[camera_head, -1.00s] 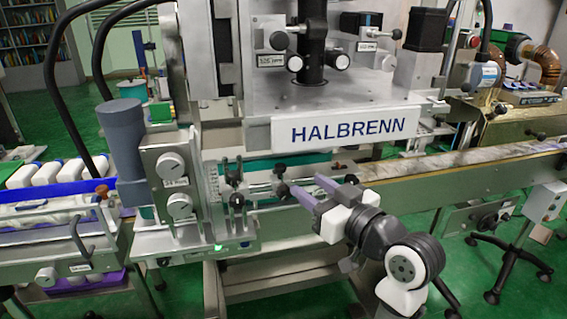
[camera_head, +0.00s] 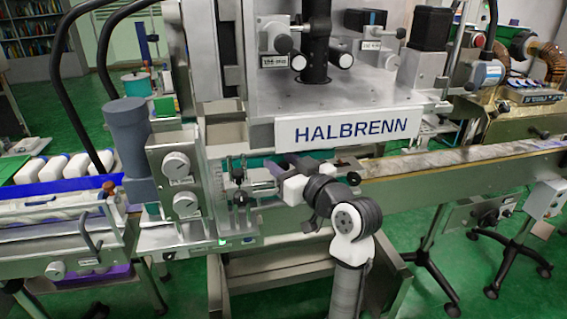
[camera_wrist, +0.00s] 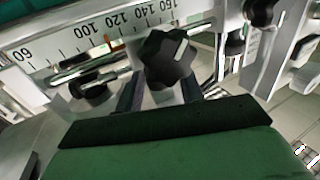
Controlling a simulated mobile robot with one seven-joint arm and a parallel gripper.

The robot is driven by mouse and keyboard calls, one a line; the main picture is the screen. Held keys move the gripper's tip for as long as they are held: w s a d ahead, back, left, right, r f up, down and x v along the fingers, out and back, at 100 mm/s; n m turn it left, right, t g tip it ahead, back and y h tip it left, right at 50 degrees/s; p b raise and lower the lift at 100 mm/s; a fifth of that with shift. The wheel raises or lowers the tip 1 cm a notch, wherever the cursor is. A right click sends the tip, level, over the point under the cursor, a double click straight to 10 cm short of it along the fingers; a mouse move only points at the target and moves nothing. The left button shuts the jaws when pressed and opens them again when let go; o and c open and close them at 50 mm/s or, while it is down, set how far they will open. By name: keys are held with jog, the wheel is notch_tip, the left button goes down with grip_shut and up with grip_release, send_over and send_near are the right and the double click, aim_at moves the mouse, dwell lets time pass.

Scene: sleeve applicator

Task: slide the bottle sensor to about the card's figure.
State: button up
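A black star knob (camera_wrist: 167,60) sits in front of a white ruler scale (camera_wrist: 60,52), whose readable figures run from 60 to 160, in the wrist view. The knob appears to belong to the bottle sensor's slide. A small red-orange mark (camera_wrist: 107,42) shows at the scale's edge between 100 and 120; I cannot tell if it is the pointer. My gripper (camera_wrist: 160,88) has its two dark fingers apart, one to each side below the knob; contact is unclear. In the head view my gripper (camera_head: 280,166) reaches under the HALBRENN plate, its tips partly hidden. No card figure is readable.
A metal rod with a smaller black knob (camera_wrist: 92,90) lies left of the star knob. In the head view, the HALBRENN plate (camera_head: 345,129) hangs just above my gripper. The conveyor (camera_head: 460,165) runs right.

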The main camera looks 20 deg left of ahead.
grip_shut()
jog(key=shift+a, duration=0.1)
jog(key=shift+s+a, duration=0.45)
jog(key=shift+a, duration=0.2)
jog(key=shift+s+a, duration=0.45)
jog(key=shift+a, duration=0.2)
jog(key=shift+o, duration=0.9)
grip_release()
jog(key=shift+d, duration=0.15)
jog(key=b+v, duration=0.2)
jog(key=v, duration=1.1)
jog(key=shift+s+d, duration=0.2)
jog(key=shift+d, duration=0.1)
jog(key=shift+b, duration=0.3)
